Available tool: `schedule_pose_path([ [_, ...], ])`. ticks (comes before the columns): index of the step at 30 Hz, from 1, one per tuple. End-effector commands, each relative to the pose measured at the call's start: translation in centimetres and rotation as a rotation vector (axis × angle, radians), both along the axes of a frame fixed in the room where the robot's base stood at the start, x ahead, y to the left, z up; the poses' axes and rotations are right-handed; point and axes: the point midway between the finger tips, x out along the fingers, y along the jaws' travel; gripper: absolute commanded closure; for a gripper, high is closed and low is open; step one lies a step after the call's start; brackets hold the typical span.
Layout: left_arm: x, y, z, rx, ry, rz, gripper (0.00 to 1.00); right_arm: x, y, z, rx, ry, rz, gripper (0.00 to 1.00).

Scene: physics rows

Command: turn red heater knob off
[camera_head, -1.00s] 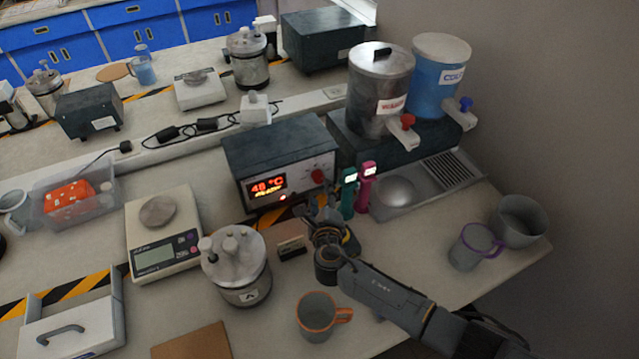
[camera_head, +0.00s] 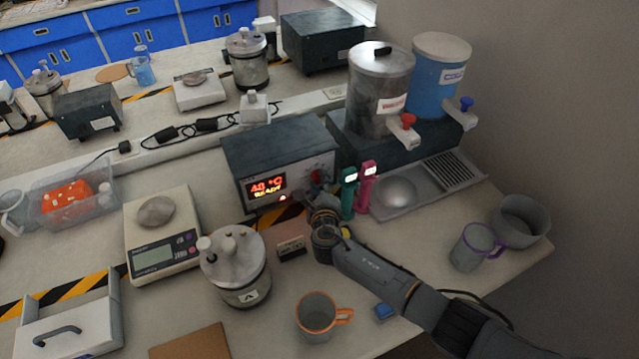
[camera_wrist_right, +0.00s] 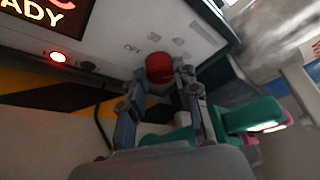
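The heater (camera_head: 280,150) is a dark grey box with a light front panel and a lit display. Its red knob (camera_head: 316,177) sits on the right of the front panel. My right gripper (camera_head: 317,190) has reached this knob from the front. In the right wrist view, the red knob (camera_wrist_right: 159,67) fills the gap between the two fingertips of my right gripper (camera_wrist_right: 162,76), which look closed on its sides. A red light (camera_wrist_right: 58,57) glows on the panel, and the display (camera_wrist_right: 40,18) reads "ADY" at its visible end. My left gripper is not in view.
A teal handled device (camera_head: 348,193) and a pink one (camera_head: 366,188) stand close to the right of my gripper. A metal pot (camera_head: 237,265), a small dark-fronted block (camera_head: 291,247) and an orange-rimmed mug (camera_head: 318,316) are to the left and front.

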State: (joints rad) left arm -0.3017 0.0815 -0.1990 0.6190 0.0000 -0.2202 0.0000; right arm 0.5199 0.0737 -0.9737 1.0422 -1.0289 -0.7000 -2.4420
Motion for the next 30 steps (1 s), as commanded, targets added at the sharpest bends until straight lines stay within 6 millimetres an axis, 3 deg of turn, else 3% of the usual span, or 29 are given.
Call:
schedule_pose_path([
  [11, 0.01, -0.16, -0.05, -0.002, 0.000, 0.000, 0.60, -0.01, 0.05, -0.09, -0.060, -0.024, 0.001, 1.00],
  [30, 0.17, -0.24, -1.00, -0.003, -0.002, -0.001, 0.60, -0.05, 0.21, -0.63, -0.463, -0.192, 0.000, 1.00],
])
